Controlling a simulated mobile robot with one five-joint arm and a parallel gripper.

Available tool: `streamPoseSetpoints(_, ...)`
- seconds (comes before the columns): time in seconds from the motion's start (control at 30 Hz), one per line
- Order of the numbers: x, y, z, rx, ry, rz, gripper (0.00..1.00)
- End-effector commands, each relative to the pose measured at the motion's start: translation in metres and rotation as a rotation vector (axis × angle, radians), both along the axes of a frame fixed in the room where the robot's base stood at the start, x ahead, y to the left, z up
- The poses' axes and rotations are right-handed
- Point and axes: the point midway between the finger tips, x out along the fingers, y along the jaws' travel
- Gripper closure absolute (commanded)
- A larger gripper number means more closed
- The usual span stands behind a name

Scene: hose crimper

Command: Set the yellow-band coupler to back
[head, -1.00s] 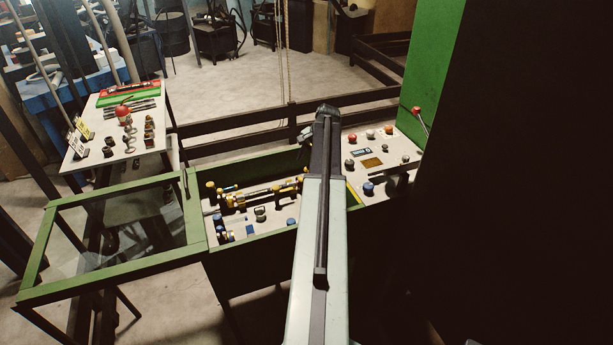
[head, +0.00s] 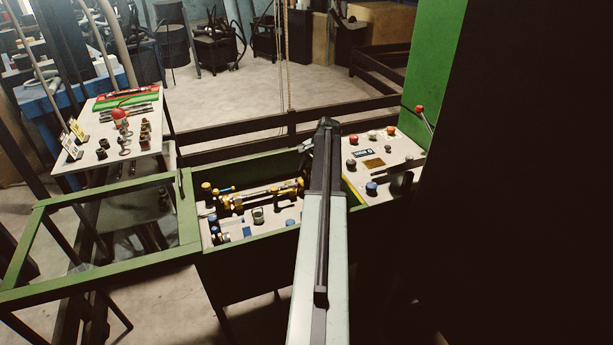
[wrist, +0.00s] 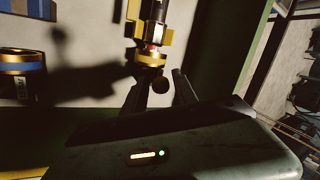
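The coupler assembly, a dark bar with yellow and gold parts (head: 262,198), lies along the green-framed bay in the head view. In the wrist view, a gold-yellow collar (wrist: 150,72) with a red ring above it and a dark round knob (wrist: 160,85) beside it stand at the top middle. My gripper (wrist: 158,88) has its two dark fingers apart, with the knob seen between them. I cannot tell whether they touch it. In the head view my arm hides the gripper and the bay's right end. I cannot tell which yellow part is the coupler itself.
A blue-and-gold ring part (wrist: 22,75) is at the left in the wrist view. A control panel (head: 405,150) with red and blue knobs is right of my arm. A small table (head: 85,165) with tools and fittings stands at the left. Green rails (head: 120,275) edge the bay.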

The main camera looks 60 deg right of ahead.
Motion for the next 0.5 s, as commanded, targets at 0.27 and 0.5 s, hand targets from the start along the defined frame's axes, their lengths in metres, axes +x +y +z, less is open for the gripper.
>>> streamPoseSetpoints(0.27,0.0006,0.0002,0.0013,-0.001,-0.001,0.001,1.00)
streamPoseSetpoints(0.5,0.0015,0.0003,0.0016,-0.001,-0.003,0.001,1.00)
